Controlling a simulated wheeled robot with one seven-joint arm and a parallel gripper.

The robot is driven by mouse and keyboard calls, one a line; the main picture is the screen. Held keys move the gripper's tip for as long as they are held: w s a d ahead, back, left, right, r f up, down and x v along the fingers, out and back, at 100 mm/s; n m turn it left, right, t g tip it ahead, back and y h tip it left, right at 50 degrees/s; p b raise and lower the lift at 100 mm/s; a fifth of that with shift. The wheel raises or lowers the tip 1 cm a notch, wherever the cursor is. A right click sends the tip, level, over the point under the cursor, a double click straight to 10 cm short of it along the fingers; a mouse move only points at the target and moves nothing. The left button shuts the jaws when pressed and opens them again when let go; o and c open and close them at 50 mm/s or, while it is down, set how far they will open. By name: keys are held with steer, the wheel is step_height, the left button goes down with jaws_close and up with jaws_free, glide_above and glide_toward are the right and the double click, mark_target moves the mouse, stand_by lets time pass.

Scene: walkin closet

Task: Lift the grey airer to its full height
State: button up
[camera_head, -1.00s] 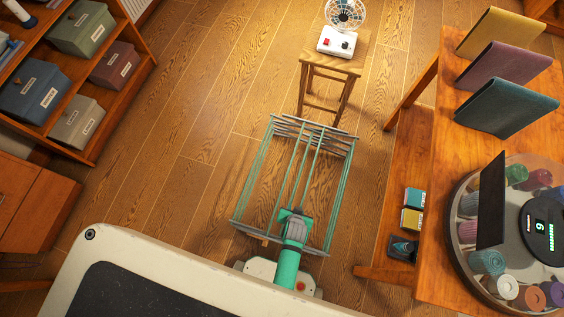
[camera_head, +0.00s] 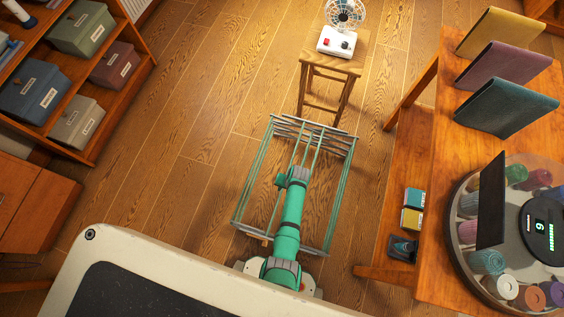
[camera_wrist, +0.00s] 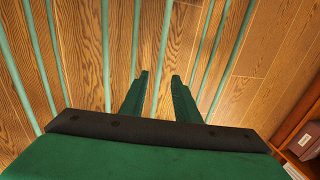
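The grey airer (camera_head: 344,190) stands on the wooden floor in front of me, a low frame of long grey-green rails with a cluster of bars at its far end. In the head view my green arm reaches over its middle, hiding some rails. My gripper (camera_wrist: 160,75) points down in the wrist view, its two green fingers apart with nothing held. Thin airer rails (camera_wrist: 105,50) run past on both sides, and one rail shows between the fingertips. I cannot tell how far the fingertips are above or below the rails.
A wooden stool (camera_head: 334,68) with a small fan stands beyond the airer. A wooden table (camera_head: 430,155) with folders and a round glass-topped case is at right. Shelves (camera_head: 106,117) with lidded boxes are at left. The floor left of the airer is clear.

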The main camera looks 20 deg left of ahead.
mark_target(281, 193)
steer(key=shift+a+f, duration=0.25)
steer(key=shift+f, duration=1)
steer(key=shift+a+f, duration=0.25)
steer(key=shift+f, duration=1.05)
steer(key=shift+a+f, duration=0.25)
steer(key=shift+f, duration=1)
jaws_close()
